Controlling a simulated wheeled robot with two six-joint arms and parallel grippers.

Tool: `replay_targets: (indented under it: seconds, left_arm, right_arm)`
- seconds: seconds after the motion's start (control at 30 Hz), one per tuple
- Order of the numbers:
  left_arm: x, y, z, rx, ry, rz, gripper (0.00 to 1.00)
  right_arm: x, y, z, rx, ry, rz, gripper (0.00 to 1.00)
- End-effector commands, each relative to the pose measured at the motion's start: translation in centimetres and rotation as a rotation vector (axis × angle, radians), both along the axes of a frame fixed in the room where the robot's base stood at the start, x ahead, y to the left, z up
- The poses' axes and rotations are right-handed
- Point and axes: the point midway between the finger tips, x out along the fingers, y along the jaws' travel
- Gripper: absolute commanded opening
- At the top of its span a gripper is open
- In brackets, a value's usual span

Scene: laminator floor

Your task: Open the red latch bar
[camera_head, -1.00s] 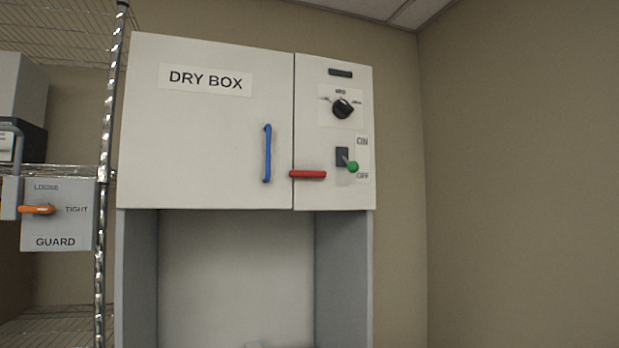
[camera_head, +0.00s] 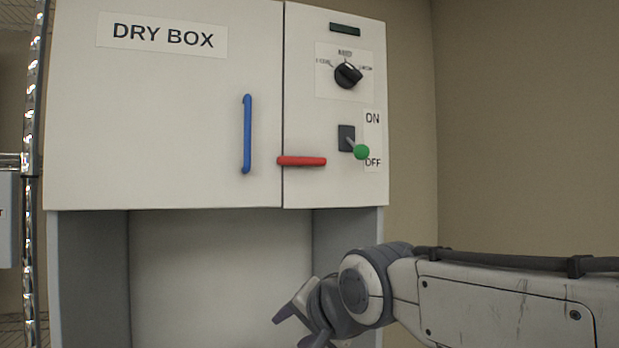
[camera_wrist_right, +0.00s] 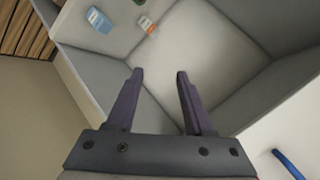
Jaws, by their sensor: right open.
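The red latch bar (camera_head: 302,161) lies horizontal across the seam between the dry box door (camera_head: 170,150) and the control panel. The blue vertical door handle (camera_head: 247,134) is to its left; the door is shut. My right gripper (camera_head: 297,330) is in the head view, below the latch bar and in front of the open space under the door, apart from the bar. In the right wrist view its two dark fingers (camera_wrist_right: 157,75) are spread with nothing between them. The red bar's main length is not seen in the wrist view. My left gripper is not in view.
The panel right of the latch carries a green-tipped toggle switch (camera_head: 361,152) near the bar and a black knob (camera_head: 348,75) above. A wire rack post (camera_head: 34,120) stands at the left. Small blue (camera_wrist_right: 98,20) and orange-white (camera_wrist_right: 147,25) items show in the wrist view.

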Motion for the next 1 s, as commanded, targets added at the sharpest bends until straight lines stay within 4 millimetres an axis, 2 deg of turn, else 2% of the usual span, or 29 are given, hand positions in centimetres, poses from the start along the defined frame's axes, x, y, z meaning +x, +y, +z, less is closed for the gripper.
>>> replay_targets:
  seconds: [0.03,0.1,0.2,0.3,0.4,0.5,0.8,1.0]
  left_arm:
    - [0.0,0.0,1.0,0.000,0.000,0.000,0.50]
    - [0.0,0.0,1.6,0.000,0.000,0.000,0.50]
    - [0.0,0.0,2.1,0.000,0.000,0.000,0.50]
    - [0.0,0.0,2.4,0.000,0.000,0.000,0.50]
    - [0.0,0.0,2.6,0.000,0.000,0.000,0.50]
    - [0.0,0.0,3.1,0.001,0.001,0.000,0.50]
    - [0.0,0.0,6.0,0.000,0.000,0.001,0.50]
    - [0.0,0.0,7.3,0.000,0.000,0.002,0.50]
  right_arm:
    - [2.1,-0.7,5.7,0.135,-0.070,-0.093,0.53]
    - [3.9,-1.7,12.1,0.322,-0.150,-0.192,0.53]
    - [5.1,-3.2,19.3,0.538,-0.238,-0.275,0.53]
    - [5.3,-4.4,23.7,0.681,-0.290,-0.313,0.53]
    - [5.5,-4.9,25.8,0.752,-0.314,-0.328,0.53]
    - [6.3,-4.8,26.4,0.769,-0.318,-0.331,0.53]
    - [11.5,-3.1,26.5,0.765,-0.315,-0.330,0.53]
    - [14.2,-2.2,26.3,0.765,-0.315,-0.330,0.53]
